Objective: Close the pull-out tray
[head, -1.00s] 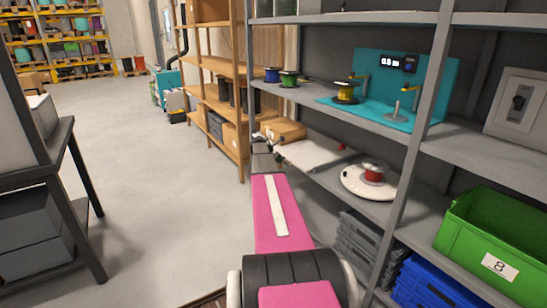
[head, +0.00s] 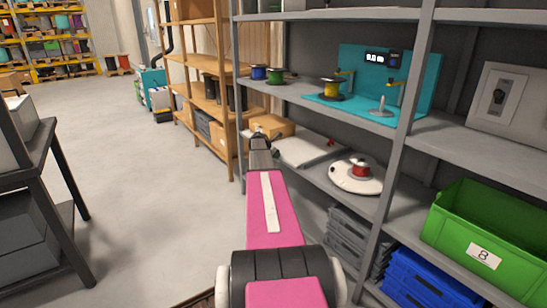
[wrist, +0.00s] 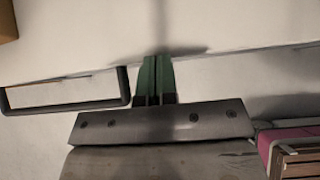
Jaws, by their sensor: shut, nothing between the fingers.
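The pull-out tray (head: 303,150) is a pale, flat panel at the lower shelf level of the grey rack in the head view. My gripper (head: 259,141) is at its left front end, partly hidden by my arm. In the wrist view, a pale panel that looks like the tray (wrist: 230,28) spans the top. A black bar handle (wrist: 65,106) shows at its lower left edge. My gripper's green fingers (wrist: 155,62) are shut together, empty, with tips at the panel's edge, right of the handle. They look very close or touching; I cannot tell which.
A white round base with a red reel (head: 360,171) sits right of the tray. A cardboard box (head: 272,127) is behind my gripper. A grey rack post (head: 400,150) and a green crate (head: 490,235) are at right. The floor (head: 130,150) at left is open, beside a dark bench.

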